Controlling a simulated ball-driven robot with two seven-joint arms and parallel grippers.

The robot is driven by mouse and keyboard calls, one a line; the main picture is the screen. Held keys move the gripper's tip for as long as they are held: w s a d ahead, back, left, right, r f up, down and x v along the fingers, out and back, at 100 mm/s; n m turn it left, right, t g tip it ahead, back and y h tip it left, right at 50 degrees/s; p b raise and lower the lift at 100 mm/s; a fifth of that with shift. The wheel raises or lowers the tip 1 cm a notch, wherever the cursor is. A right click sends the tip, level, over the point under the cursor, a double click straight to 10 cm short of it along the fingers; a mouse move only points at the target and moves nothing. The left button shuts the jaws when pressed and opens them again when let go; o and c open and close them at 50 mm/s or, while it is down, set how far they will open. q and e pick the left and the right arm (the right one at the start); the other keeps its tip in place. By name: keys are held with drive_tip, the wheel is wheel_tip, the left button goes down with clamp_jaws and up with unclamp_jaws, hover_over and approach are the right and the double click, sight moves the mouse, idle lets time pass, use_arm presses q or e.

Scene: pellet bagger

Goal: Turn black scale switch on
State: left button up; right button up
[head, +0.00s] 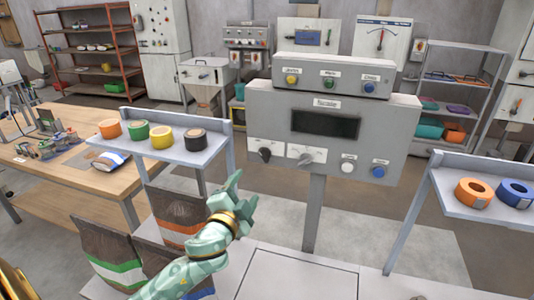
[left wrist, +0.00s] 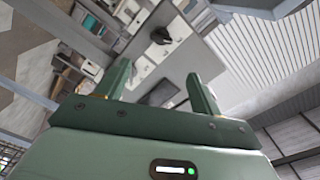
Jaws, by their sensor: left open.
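The black scale switch (head: 265,155) is a rotary knob on a white plate at the lower left of the grey scale panel (head: 405,135). In the left wrist view the black switch (left wrist: 160,36) shows at the top, ahead of and between my finger directions. My left gripper (head: 236,197) is open and empty, below and to the left of the panel, apart from the switch. Its two green fingers (left wrist: 160,88) stand spread in the left wrist view. My right gripper is not in view.
A grey knob (head: 306,158), a white button (head: 348,167) and a blue button (head: 379,171) sit beside the switch, under a dark display (head: 325,124). A shelf with tape rolls (head: 160,137) stands left. Another shelf (head: 450,203) stands right.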

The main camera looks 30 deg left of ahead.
use_arm(q)
approach(264, 157)
drive_tip(key=x, duration=0.9)
drive_tip(key=shift+b, duration=0.4)
drive_tip(key=shift+w+f, duration=0.1)
drive_tip(key=shift+w, duration=0.15)
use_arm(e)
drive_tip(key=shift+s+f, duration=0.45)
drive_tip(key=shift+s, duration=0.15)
use_arm(q)
drive_tip(key=c, duration=0.8)
drive_tip(key=shift+c, duration=0.9)
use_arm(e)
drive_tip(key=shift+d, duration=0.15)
